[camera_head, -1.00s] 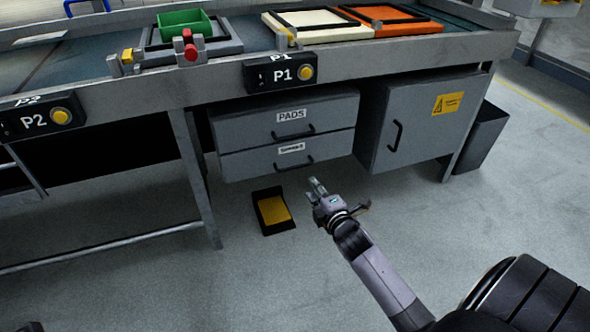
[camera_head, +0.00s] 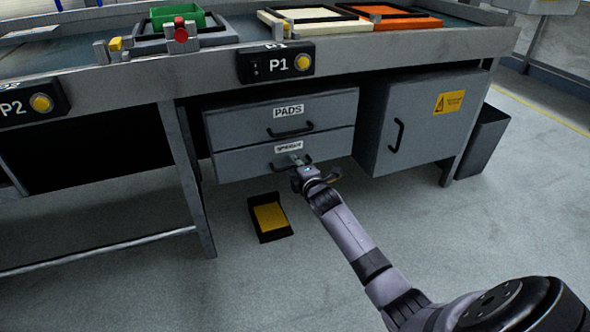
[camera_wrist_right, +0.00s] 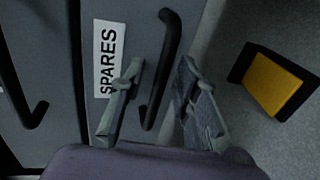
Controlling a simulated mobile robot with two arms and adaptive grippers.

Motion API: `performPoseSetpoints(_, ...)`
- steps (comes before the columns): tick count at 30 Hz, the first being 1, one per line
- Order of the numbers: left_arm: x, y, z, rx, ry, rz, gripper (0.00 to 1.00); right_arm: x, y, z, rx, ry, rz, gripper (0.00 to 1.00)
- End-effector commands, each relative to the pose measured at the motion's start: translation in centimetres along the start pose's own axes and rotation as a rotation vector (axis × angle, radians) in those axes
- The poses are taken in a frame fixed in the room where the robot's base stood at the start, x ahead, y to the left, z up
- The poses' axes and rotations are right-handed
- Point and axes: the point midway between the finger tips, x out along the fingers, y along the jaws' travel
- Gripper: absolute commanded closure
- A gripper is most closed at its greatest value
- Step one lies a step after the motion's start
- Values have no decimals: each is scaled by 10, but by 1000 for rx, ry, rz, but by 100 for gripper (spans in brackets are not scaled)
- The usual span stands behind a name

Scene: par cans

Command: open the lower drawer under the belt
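The lower drawer (camera_head: 240,162) is grey, labelled SPARES, and looks closed beneath the PADS drawer (camera_head: 240,121) under the belt. Its dark bar handle (camera_wrist_right: 165,70) shows in the right wrist view. My right gripper (camera_head: 296,161) is at the lower drawer's handle in the head view. In the right wrist view its fingers (camera_wrist_right: 158,85) are apart, with the handle's end between them. I cannot tell whether either finger touches the handle. My left gripper is in neither view.
A black tray with a yellow pad (camera_head: 270,216) lies on the floor below the drawers. A grey cabinet (camera_head: 415,125) with a warning label stands to the right. A table leg (camera_head: 190,180) is to the left.

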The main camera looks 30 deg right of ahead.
Motion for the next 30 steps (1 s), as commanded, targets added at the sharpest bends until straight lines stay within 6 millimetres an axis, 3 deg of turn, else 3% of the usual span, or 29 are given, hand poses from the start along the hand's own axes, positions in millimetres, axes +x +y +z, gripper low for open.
performPoseSetpoints(6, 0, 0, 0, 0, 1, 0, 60, 0, 0, 0, 0, 0, 0, 71)
performPoseSetpoints(19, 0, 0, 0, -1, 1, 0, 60, 0, 0, 0, 0, 0, 0, 99)
performPoseSetpoints(30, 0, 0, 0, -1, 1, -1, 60, 0, 0, 0, 0, 0, 0, 100)
